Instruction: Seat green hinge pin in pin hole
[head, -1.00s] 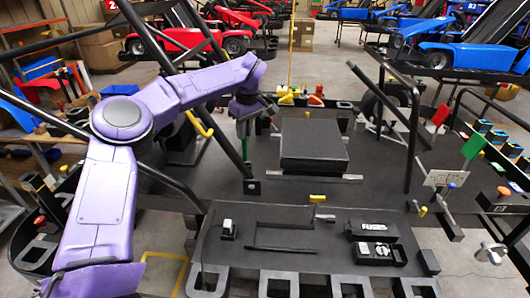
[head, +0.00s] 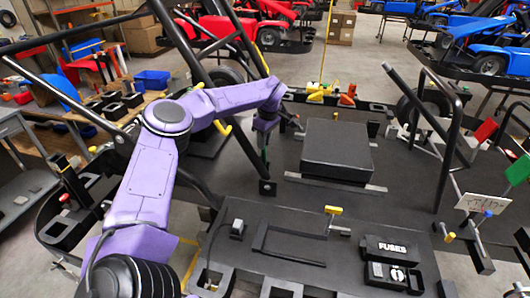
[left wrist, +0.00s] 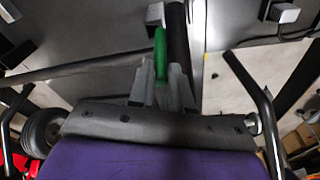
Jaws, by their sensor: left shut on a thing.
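The green hinge pin (left wrist: 160,55) stands between the two grey fingers of my left gripper (left wrist: 160,78) in the left wrist view. The fingers are shut on it, and its far end points toward a pale grey part beside a dark tube (left wrist: 177,45). In the head view my left gripper (head: 264,148) hangs down beside the slanted black tube above the dark deck. The pin is mostly hidden there. A small black block (head: 267,187) with a light spot sits at the tube's foot. I cannot make out the pin hole. My right gripper is not in view.
A black box (head: 336,148) stands on the deck right of my left gripper. A front panel holds a fuses box (head: 390,249) and a yellow-topped lever (head: 333,211). Black frame tubes (head: 228,110) rise close to my left arm. Deck right of the box is partly clear.

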